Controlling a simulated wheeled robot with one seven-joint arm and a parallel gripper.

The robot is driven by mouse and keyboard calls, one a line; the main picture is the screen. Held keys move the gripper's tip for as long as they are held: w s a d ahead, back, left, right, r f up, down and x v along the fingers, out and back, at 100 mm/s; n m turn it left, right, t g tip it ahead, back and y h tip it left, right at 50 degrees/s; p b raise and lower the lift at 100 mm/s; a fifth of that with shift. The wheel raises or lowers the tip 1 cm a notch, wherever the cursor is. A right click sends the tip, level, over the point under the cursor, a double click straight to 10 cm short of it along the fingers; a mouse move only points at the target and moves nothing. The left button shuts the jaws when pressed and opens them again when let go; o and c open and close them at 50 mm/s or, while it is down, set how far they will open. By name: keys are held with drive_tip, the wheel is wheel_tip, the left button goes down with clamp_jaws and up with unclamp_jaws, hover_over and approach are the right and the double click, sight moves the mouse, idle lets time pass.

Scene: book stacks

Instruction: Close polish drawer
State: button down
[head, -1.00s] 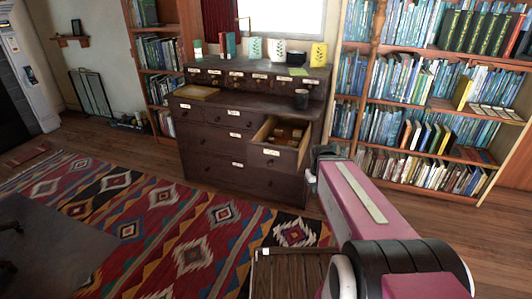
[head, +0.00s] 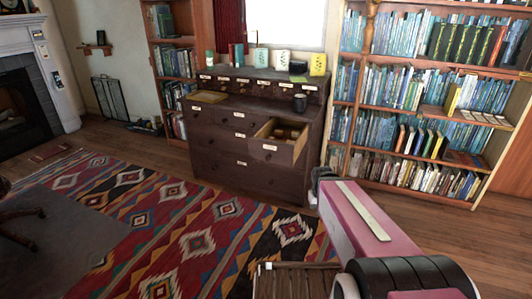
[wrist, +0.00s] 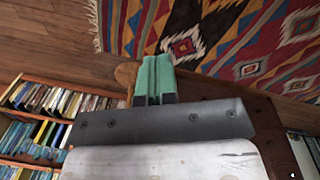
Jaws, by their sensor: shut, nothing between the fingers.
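The polish drawer (head: 272,151) is pulled out at the upper right of the dark wooden dresser (head: 215,166). Small brown items lie inside it, too small to name, and a pale label is on its front. My arm reaches forward on the right in the head view, with its dark end just right of the dresser and apart from the drawer in the picture. My gripper (wrist: 153,78) shows in the wrist view with its teal fingers together and empty. A tan wooden piece shows beside the fingers; I cannot tell whether they touch it.
A patterned rug (head: 160,225) covers the floor in front, with bare wooden floor (head: 470,250) at right.

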drive_tip(key=n+t+h, duration=0.5)
drive_tip(key=n+t, duration=1.2)
drive_tip(key=n, duration=1.4)
approach(267, 144)
drive_tip(key=x, duration=0.7)
drive_tip(key=shift+w, duration=0.3)
drive_tip(key=shift+w, duration=0.15)
drive_tip(key=x, duration=2.8)
drive_tip(key=shift+d, duration=0.3)
drive_tip(key=shift+f, duration=0.1)
